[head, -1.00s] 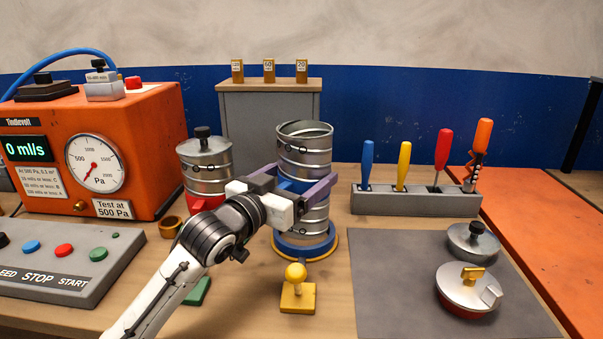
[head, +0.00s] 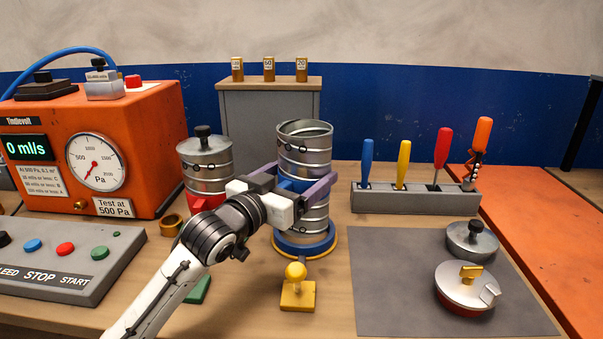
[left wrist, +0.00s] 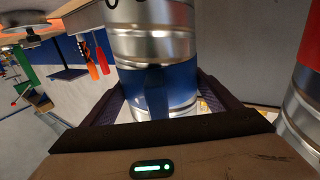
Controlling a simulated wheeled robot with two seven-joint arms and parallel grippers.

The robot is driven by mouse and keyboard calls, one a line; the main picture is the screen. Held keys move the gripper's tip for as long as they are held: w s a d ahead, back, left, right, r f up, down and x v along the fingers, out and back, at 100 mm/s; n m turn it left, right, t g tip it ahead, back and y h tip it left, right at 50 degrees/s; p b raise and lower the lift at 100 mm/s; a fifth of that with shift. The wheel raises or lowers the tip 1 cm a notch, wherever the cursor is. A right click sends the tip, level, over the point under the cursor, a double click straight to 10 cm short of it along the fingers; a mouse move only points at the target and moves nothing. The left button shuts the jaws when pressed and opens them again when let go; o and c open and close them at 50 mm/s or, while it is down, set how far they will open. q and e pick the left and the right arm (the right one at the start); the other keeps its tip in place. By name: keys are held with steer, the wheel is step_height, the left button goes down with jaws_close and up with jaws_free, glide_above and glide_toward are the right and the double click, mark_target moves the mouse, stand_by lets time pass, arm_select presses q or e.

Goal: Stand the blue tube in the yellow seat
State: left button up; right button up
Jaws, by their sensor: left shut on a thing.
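The blue tube (head: 305,150) is a silver spiral duct with a blue band around its middle. In the head view it stands close to upright at the centre, open at the top. My left gripper (head: 303,188) is shut on it at the blue band, its purple fingers on either side. The left wrist view shows the band (left wrist: 180,88) between the fingers. The yellow seat (head: 334,245) is a ring on the table around the tube's blue foot. I cannot tell whether the foot is fully down in it. My right gripper is not in view.
A red-banded duct with a lid (head: 205,165) stands close left of the tube. A yellow knob on a block (head: 297,290) is in front of the seat. A tool rack (head: 415,201) and a grey mat (head: 400,270) lie right. An orange test box (head: 150,130) stands left.

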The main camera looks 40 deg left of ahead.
arm_select(q)
steer(key=shift+r+p, duration=0.1)
steer(key=shift+p, duration=0.25)
steer(key=shift+f+b, duration=1.1)
steer(key=shift+f, duration=1.05)
steer(key=o, duration=1.2)
steer(key=shift+r, duration=0.1)
steer(key=shift+o, duration=0.5)
steer(key=s, duration=1)
steer(key=shift+s+d+b, duration=0.15)
steer(key=shift+s+b, duration=0.05)
steer(key=shift+b, duration=0.2)
